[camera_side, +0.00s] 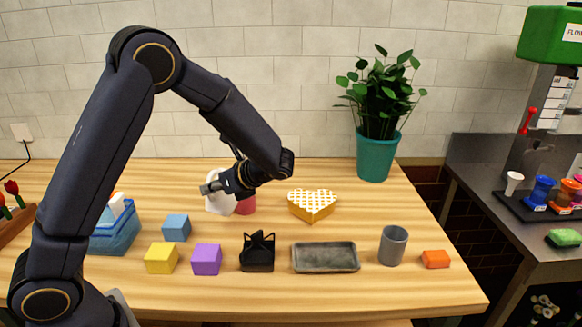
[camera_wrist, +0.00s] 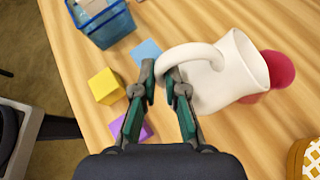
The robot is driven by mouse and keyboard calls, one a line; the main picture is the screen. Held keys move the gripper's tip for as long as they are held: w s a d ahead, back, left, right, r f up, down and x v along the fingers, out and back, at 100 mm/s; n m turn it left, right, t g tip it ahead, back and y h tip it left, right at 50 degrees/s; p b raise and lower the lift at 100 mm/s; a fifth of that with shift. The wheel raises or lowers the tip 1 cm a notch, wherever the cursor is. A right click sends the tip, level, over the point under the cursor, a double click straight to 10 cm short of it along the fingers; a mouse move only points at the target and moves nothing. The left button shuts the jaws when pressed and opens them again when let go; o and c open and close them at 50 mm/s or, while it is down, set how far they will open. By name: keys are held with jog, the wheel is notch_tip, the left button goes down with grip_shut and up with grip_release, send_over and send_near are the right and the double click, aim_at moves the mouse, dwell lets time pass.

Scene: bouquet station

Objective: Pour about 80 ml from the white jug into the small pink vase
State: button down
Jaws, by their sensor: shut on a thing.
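The white jug (camera_wrist: 215,87) is held by its handle in my gripper (camera_wrist: 161,76), which is shut on it. The jug's open mouth faces right in the wrist view, toward the small pink vase (camera_wrist: 283,70), and the jug appears tilted that way. The jug partly hides the vase, and the vase's opening cannot be made out. In the side view the jug (camera_side: 216,204) hangs beside my gripper (camera_side: 212,187), with the pink vase (camera_side: 246,206) just to its right and partly behind my gripper. No liquid stream is visible.
A yellow waffle-topped heart box (camera_side: 313,204) stands right of the vase. Blue (camera_side: 176,228), yellow (camera_side: 161,258) and purple (camera_side: 206,259) blocks, a black holder (camera_side: 257,253), grey tray (camera_side: 297,258) and grey cup (camera_side: 392,246) stand nearer the front. A potted plant (camera_side: 377,155) stands behind.

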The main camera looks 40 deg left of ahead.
aim_at(218, 193)
jog(key=shift+w+a+r+m+g, duration=0.1)
jog(key=shift+w+r+m+g, duration=0.15)
jog(key=shift+r, duration=0.3)
jog(key=shift+w+a+r+m+g, duration=0.15)
jog(key=shift+w+r+m, duration=0.1)
jog(key=shift+r, duration=0.25)
jog(key=shift+w+a+r+m+g+h, duration=0.1)
jog(key=shift+w+r+m+g+h, duration=0.1)
jog(key=shift+w+r+m+g, duration=0.25)
jog(key=shift+w+a+r+m+g+h, duration=0.1)
jog(key=shift+w+r+m+g+h, duration=0.15)
jog(key=shift+r+g, duration=0.3)
dwell(0.5)
jog(key=shift+w+a+r+m+p, duration=0.15)
jog(key=shift+w+r+m+p, duration=0.2)
jog(key=shift+r+p, duration=0.15)
dwell(1.2)
jog(key=shift+w+a+r+m+g+p, duration=0.2)
jog(key=shift+w+r+g+p, duration=0.1)
jog(key=shift+w, duration=0.2)
jog(key=shift+w+a+r+m+g+p, duration=0.2)
jog(key=shift+w+r+g, duration=0.1)
jog(key=shift+w, duration=0.2)
dwell(0.5)
